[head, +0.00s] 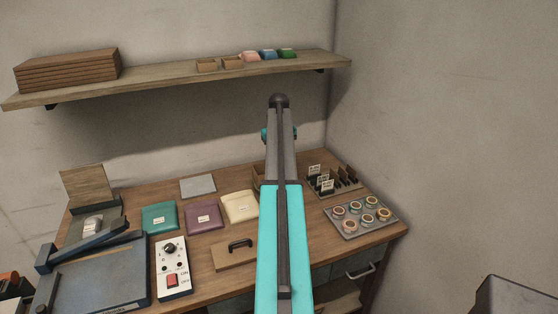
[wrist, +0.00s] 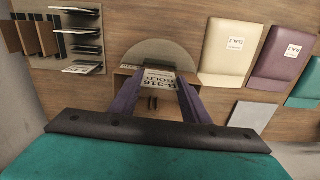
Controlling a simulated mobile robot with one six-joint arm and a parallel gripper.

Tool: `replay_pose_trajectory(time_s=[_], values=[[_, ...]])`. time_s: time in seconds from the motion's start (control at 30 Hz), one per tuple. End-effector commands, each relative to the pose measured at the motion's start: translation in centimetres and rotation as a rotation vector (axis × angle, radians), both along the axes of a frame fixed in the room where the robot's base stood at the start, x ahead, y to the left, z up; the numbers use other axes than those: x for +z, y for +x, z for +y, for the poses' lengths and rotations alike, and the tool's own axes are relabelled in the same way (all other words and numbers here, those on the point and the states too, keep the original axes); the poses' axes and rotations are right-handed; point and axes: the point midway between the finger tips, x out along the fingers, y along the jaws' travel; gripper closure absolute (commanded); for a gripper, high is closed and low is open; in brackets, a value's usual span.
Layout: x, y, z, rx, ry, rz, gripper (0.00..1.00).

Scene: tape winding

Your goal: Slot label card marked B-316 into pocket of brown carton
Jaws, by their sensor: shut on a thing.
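The white label card (wrist: 157,79), printed B-316 COLD, shows between the purple fingers of my gripper (wrist: 160,76) in the wrist view. My gripper is shut on it. Below and around the card is a brown boxy surface (wrist: 150,113), likely the brown carton, with a rounded grey-brown shape (wrist: 165,54) beyond it. I cannot tell whether the card is in the pocket or only in front of it. In the head view my arm hides the gripper and card; a brown edge, likely the carton (head: 258,175), shows left of the arm.
A card rack (head: 332,188) with several cards stands on the bench at right, beside a tray of round tins (head: 362,214). Teal (head: 159,217), purple (head: 203,217) and cream (head: 240,206) pouches lie left of the arm. A shelf (head: 180,83) runs above.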

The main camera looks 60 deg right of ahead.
Motion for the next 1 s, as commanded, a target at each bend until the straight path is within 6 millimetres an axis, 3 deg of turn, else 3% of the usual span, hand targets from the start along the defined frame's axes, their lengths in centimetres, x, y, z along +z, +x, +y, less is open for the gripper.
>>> replay_pose_trajectory(time_s=[0.6,1.0], values=[[-3.2,0.0,0.0,0.0,-0.001,-0.001,0.78],[-3.7,0.0,0.0,0.0,0.0,0.0,0.78]])
